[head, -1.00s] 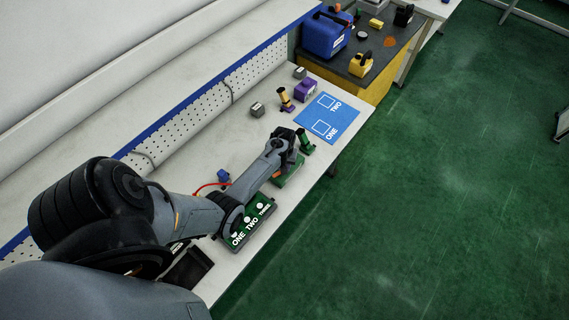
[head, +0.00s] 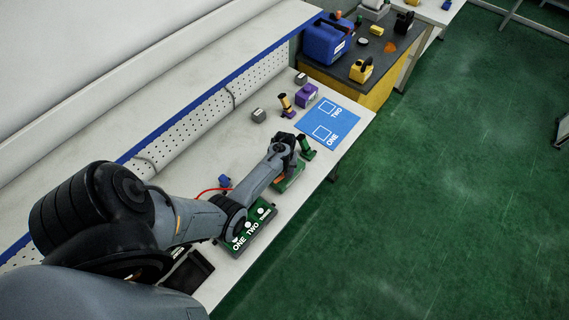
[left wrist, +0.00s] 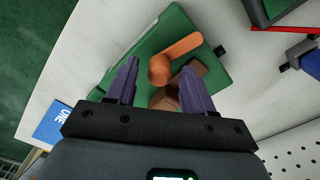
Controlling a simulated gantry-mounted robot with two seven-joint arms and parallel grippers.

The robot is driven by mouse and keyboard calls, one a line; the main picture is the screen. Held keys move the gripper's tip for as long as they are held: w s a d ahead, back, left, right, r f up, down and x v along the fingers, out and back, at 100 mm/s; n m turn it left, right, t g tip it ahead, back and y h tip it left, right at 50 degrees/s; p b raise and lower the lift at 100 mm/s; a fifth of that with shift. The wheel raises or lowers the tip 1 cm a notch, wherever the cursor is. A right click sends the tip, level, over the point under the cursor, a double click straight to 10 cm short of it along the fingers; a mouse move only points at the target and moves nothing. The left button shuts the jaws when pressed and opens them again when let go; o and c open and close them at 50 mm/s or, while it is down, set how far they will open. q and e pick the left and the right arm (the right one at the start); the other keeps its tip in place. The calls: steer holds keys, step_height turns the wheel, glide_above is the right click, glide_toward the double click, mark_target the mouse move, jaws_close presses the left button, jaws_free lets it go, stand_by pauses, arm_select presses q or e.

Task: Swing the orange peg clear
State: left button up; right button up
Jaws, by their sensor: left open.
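The orange peg (left wrist: 180,58) shows in the left wrist view as a lever with a round knob at its near end, on a green plate (left wrist: 140,50). Brown blocks (left wrist: 190,76) lie under and beside the knob. My left gripper (left wrist: 159,66) is open, its two dark fingers pointing at the plate with the knob between them in the picture. I cannot tell whether they touch it. In the head view my left gripper (head: 284,142) is over the green fixture (head: 290,178), and the orange peg is mostly hidden there. My right gripper is not in view.
A green block marked ONE, TWO, THREE (head: 262,228) lies under my forearm. A blue mat (head: 340,118) lies beyond the gripper. A green upright part (head: 306,150), a yellow-topped part (head: 287,106), a purple box (head: 306,95) and a grey block (head: 259,115) stand nearby.

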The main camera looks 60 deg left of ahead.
arm_select(q)
step_height(320, 180, up, 10)
steer(key=shift+r, duration=0.15)
stand_by(0.3)
stand_by(0.4)
